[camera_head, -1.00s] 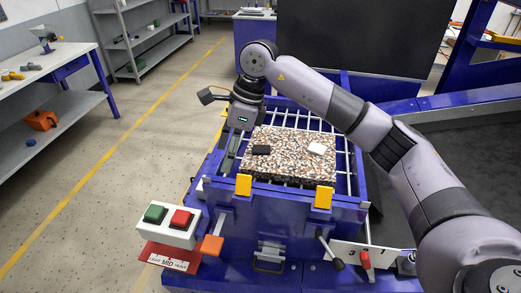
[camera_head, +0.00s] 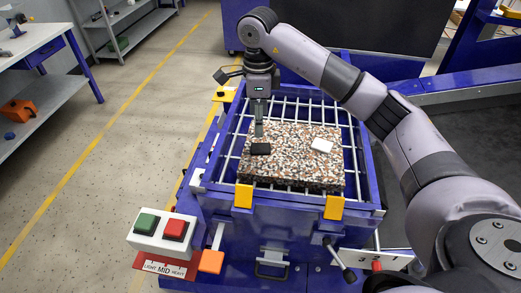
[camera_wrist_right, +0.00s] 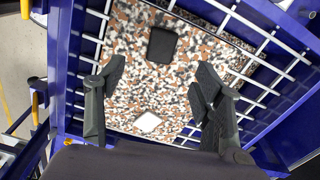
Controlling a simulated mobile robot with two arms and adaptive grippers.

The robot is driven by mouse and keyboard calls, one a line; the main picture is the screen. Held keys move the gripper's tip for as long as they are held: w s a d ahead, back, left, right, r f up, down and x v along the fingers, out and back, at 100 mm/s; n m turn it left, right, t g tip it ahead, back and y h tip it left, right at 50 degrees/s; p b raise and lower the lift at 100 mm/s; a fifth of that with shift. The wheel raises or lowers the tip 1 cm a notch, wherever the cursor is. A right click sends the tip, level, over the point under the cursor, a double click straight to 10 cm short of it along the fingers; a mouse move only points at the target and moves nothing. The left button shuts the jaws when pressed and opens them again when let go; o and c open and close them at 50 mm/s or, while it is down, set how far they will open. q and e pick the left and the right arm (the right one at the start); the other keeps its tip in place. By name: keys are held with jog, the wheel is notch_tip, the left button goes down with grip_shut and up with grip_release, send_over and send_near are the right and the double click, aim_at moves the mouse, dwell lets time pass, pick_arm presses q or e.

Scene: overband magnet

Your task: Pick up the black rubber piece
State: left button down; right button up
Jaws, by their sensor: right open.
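The black rubber piece (camera_head: 260,149) lies flat on a speckled slab (camera_head: 300,172), left of a white piece (camera_head: 322,145). In the right wrist view the black rubber piece (camera_wrist_right: 162,45) shows whole, beyond the fingertips and between their lines. My right gripper (camera_head: 259,132) points down over the slab, close to the black piece in the head view. In the right wrist view my right gripper (camera_wrist_right: 158,80) is open with nothing between its fingers. I cannot tell the exact height of its tips over the slab. My left gripper is not in view.
The slab rests on a metal grid (camera_head: 362,168) inside a blue frame (camera_head: 215,160). Yellow blocks (camera_head: 243,196) stand at the front edge. A button box with green and red buttons (camera_head: 162,231) sits at front left. The floor at left is clear.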

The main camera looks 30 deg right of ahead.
aim_at(261, 147)
notch_tip(261, 147, down, 4)
jog(key=shift+w+d+r+p, duration=0.1)
jog(key=shift+w+p, duration=0.05)
jog(key=shift+p, duration=0.25)
notch_tip(261, 147, down, 2)
jog(key=shift+f, duration=0.1)
jog(key=shift+f+p, duration=0.35)
jog(key=shift+p, duration=0.15)
jog(key=f, duration=0.1)
jog(key=f+p, duration=0.1)
jog(key=f, duration=0.1)
jog(key=shift+d+f+p, duration=0.25)
jog(key=shift+f+p, duration=0.05)
jog(key=shift+p, duration=0.05)
jog(key=shift+f, duration=0.5)
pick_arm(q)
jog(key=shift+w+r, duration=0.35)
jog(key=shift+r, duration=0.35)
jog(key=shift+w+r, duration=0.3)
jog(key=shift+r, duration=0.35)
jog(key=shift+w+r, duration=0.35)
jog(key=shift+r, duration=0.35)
pick_arm(e)
jog(key=c, duration=1.3)
jog(key=shift+r, duration=0.1)
